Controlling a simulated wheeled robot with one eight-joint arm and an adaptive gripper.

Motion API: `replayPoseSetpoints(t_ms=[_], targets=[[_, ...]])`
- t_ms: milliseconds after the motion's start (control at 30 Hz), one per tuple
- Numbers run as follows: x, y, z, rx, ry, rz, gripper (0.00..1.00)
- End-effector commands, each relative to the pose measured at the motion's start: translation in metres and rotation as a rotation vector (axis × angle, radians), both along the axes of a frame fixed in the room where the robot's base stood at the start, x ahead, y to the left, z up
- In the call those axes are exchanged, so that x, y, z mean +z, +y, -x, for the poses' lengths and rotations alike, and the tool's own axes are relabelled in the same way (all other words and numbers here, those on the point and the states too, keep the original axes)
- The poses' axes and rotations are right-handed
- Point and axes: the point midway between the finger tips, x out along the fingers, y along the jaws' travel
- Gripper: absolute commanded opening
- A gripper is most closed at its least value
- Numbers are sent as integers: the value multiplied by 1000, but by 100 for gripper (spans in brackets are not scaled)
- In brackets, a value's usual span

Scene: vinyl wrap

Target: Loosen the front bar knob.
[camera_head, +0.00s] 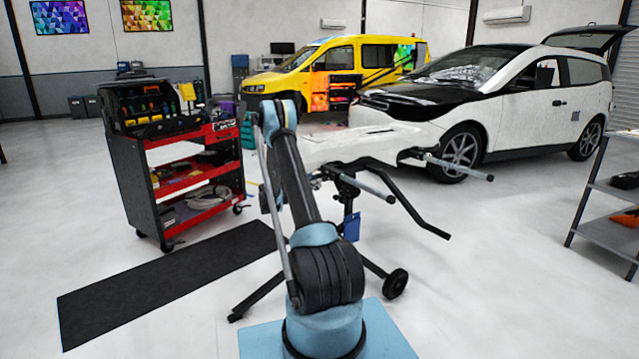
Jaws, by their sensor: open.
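A black wheeled stand (345,207) is in the middle of the head view, behind my arm. It carries a white body panel (365,142). Two grey-ended bars reach out to the right, a nearer bar (368,187) and a farther bar (462,170). A bent black bar (415,208) slopes down to the right below them. I cannot make out the front bar knob for certain; my arm covers part of the stand. My gripper is not visible; the far end of my arm is hidden behind its upper links.
A red tool cart (180,175) stands at left, beside a black floor mat (165,283). The stand's leg ends in a wheel (396,283). A white car (500,95) and a yellow van (350,60) are behind. A grey shelf (608,195) is at right. The floor at lower right is clear.

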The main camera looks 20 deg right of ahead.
Motion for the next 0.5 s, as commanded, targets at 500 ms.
replayPoseSetpoints(t_ms=[500], targets=[[0,22,7,0,0,0,59]])
